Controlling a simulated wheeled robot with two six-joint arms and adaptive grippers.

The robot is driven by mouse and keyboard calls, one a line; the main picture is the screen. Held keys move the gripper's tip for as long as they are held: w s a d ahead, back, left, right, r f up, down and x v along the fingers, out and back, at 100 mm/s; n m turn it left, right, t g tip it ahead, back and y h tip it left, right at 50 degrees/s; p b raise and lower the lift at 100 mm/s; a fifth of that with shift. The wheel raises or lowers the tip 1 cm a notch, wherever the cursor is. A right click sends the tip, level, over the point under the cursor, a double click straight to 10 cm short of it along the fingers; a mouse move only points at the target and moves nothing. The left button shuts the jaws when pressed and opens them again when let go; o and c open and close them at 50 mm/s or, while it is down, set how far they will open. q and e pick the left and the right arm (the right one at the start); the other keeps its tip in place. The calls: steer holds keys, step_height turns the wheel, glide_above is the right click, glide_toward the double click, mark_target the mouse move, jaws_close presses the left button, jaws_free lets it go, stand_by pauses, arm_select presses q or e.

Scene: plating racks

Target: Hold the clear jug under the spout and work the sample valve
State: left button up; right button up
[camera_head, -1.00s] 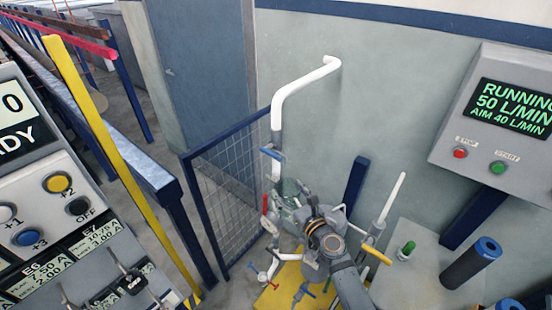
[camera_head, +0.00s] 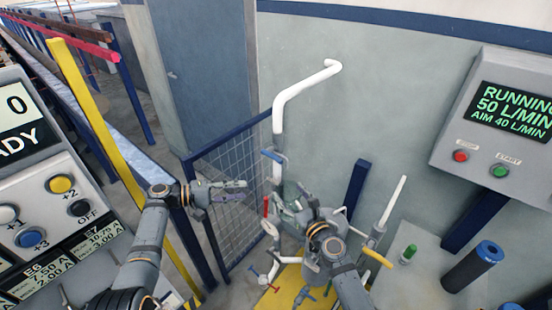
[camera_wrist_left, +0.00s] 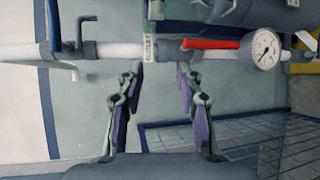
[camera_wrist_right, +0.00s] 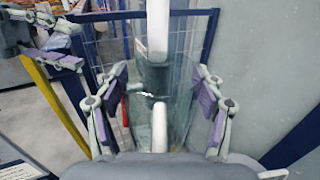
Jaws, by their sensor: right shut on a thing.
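A clear jug (camera_wrist_right: 180,85) stands between the fingers of my right gripper (camera_wrist_right: 157,90), which is shut on it. In the head view the jug (camera_head: 291,192) is close beside the white vertical pipe (camera_head: 277,120). White pipe shows through the jug's wall; I cannot tell whether the spout is inside or behind it. My left gripper (camera_head: 246,190) is open and empty, left of the pipe. Its fingers (camera_wrist_left: 160,72) point at the pipe between a blue handle (camera_wrist_left: 53,25) and a red lever (camera_wrist_left: 210,44), apart from both.
A round gauge (camera_wrist_left: 265,48) sits on the pipe beyond the red lever. A blue mesh fence (camera_head: 225,165) stands left of the pipe. A yellow rail (camera_head: 110,150) and a button panel (camera_head: 40,195) are at left. A wall display (camera_head: 513,107) reads running, 50 L/min, aim 40.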

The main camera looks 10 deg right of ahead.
mark_target(276, 157)
arm_select(q)
step_height(276, 157, up, 13)
steer(key=s+m+g+h, duration=0.2)
steer(key=m+g, duration=0.2)
steer(key=d, duration=0.8)
steer(key=s+d, duration=0.1)
steer(key=d, duration=0.3)
steer(key=shift+r, duration=0.1)
steer(key=shift+a, duration=0.1)
jaws_close()
